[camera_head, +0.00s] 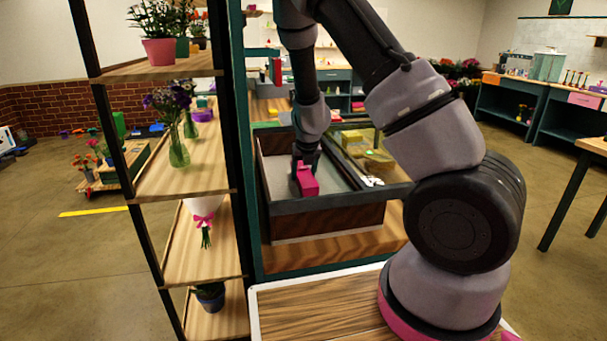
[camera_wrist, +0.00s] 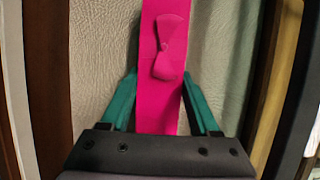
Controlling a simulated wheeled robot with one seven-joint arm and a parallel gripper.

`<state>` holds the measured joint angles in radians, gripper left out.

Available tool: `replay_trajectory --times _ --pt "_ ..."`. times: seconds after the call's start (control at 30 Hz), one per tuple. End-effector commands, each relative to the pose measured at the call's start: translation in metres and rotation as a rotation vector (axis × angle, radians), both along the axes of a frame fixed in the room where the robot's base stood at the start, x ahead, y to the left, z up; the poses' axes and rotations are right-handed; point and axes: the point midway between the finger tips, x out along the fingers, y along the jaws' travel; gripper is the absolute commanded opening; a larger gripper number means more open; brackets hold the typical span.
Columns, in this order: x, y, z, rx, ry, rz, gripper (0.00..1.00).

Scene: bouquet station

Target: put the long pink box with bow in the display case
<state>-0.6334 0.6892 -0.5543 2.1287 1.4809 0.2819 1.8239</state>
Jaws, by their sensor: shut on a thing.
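The long pink box with a bow (camera_head: 307,181) is in my gripper (camera_head: 304,165), inside the left compartment of the display case (camera_head: 325,221). In the wrist view the box (camera_wrist: 160,110) lies lengthwise between the two green fingers of my gripper (camera_wrist: 160,95), with its pink bow facing the camera. The fingers touch its sides. A light textured floor shows under the box; I cannot tell whether the box rests on it. The case has dark walls and a wooden front.
The right compartment of the case holds yellow items (camera_head: 362,146). A tall shelf (camera_head: 190,165) with potted plants, vases and a bouquet (camera_head: 204,222) stands close on the left. A wooden surface (camera_head: 320,309) is in front. Other tables stand at the right.

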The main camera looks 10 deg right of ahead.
Motion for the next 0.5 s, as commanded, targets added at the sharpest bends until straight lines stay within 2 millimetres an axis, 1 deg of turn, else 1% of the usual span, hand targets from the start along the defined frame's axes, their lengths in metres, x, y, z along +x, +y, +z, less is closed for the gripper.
replay_trajectory --times 0.07,0.1,0.13,0.17,0.5 --pt "0.0001 -0.0001 -0.0021 0.000 0.000 -0.001 0.00" --pt "0.0001 0.0001 -0.0020 0.000 0.000 0.000 0.73" --pt "0.0001 0.0001 -0.0019 0.000 0.000 0.000 0.85" --pt "0.0001 0.0001 -0.0018 0.000 0.000 0.000 0.92" --pt "0.0002 0.0003 -0.0007 0.001 -0.001 0.000 0.92"
